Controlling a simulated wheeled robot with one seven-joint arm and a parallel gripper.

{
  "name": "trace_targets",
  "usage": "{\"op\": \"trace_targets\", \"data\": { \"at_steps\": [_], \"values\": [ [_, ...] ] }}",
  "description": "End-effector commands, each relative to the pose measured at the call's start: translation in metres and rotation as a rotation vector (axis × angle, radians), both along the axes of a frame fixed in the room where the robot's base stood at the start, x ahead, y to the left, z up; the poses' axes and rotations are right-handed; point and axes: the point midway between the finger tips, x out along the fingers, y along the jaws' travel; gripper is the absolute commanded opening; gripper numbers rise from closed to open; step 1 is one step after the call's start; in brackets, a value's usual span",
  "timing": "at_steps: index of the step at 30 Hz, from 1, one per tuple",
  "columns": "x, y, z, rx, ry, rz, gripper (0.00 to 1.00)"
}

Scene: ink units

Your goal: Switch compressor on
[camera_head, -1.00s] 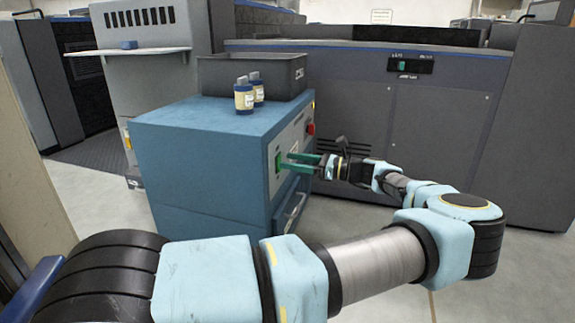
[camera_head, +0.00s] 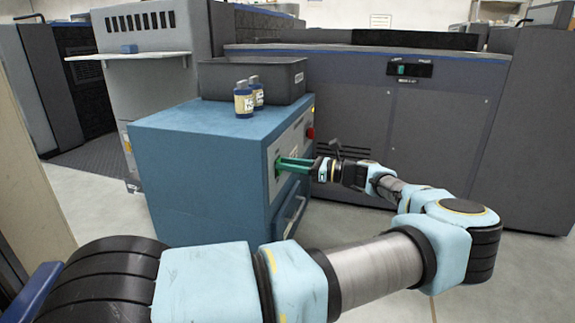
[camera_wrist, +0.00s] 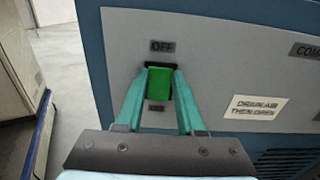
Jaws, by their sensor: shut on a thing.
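The compressor is a blue cabinet (camera_head: 195,175) with a pale control panel on its right face. A green switch (camera_wrist: 159,84) sits in a dark slot of that panel in the wrist view. A label reading OFF (camera_wrist: 162,47) is above it; a small label (camera_wrist: 156,108) below it is too blurred to read. My gripper (camera_head: 280,163) reaches the panel from the right. In the wrist view its two teal fingers (camera_wrist: 160,76) are shut on the switch, one on each side. The fingers hide most of the switch in the head view.
A red knob (camera_head: 310,132) is farther along the panel, and a drawer handle (camera_head: 293,217) is below. Two small bottles (camera_head: 244,101) and a dark bin (camera_head: 279,80) stand on the cabinet. A large grey machine (camera_head: 435,145) stands behind my arm.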

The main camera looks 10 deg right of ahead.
Motion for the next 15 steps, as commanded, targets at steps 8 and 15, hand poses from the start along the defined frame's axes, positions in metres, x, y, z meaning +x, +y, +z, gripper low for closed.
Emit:
{"op": "trace_targets", "data": {
  "at_steps": [8, 15],
  "values": [
    [-0.0001, -0.0003, 0.0, 0.0, 0.0, -0.001, 0.0],
    [-0.0007, -0.0015, -0.002, 0.104, -0.051, 0.0, 0.0]
  ]
}}
